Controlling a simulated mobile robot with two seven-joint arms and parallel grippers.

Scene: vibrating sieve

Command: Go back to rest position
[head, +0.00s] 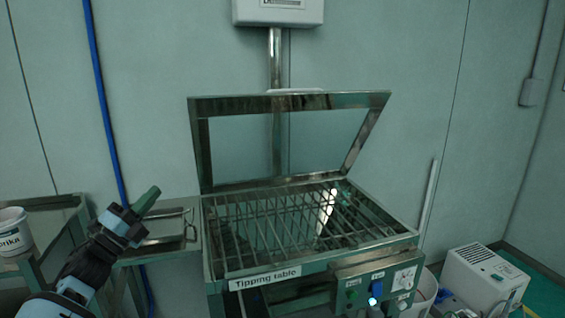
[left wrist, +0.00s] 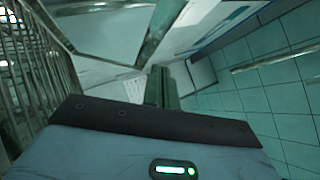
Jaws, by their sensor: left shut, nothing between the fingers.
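My left gripper (head: 147,200) is at the left in the head view, raised beside the sieve machine, its fingers shut and empty. In the left wrist view its closed fingers (left wrist: 161,86) point away from the camera, with nothing between them. The sieve machine (head: 262,270), labelled "Tipping table", stands in the middle with its framed lid (head: 290,103) tilted up and open. Its grid of metal bars (head: 290,225) is bare. My left gripper is apart from the machine, over the side tray (head: 165,240). My right gripper is in neither view.
A white tub (head: 14,232) stands on a metal cart (head: 60,215) at the far left. A control box (head: 375,285) with a lit button is on the machine's front. A white appliance (head: 485,280) and a bucket (head: 424,292) stand at the lower right. A wall is close behind.

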